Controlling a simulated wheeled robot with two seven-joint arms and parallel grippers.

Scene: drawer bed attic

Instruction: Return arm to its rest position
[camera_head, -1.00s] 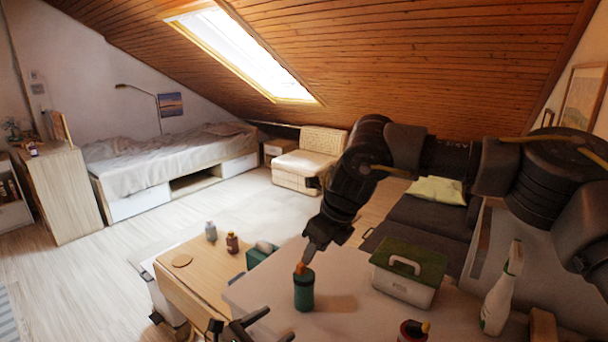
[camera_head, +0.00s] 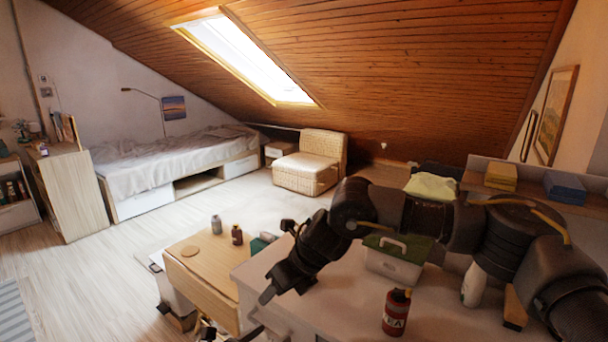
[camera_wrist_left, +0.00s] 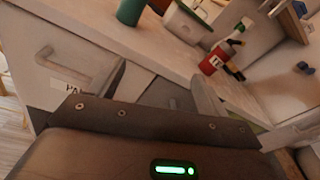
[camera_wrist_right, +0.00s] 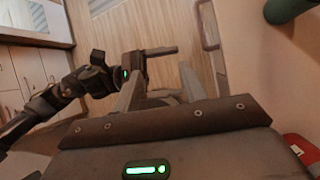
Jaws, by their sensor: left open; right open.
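My right arm reaches across the white worktop from the right in the head view. Its gripper (camera_head: 272,292) is at the worktop's left end, pointing down and left. In the right wrist view its fingers (camera_wrist_right: 160,88) are apart with nothing between them. My left gripper (camera_head: 230,331) is low at the bottom edge of the head view, mostly cut off. In the left wrist view its fingers (camera_wrist_left: 175,90) are apart and empty, beside a white drawer front. My left arm (camera_wrist_right: 75,85) also shows in the right wrist view, close to the right gripper.
On the worktop (camera_head: 350,298) stand a red can (camera_head: 396,312), a green-lidded white box (camera_head: 392,262) and a white spray bottle (camera_head: 473,285). A green cylinder (camera_wrist_left: 131,12) shows in the left wrist view. A wooden table (camera_head: 203,262) holds small bottles. Floor at left is clear.

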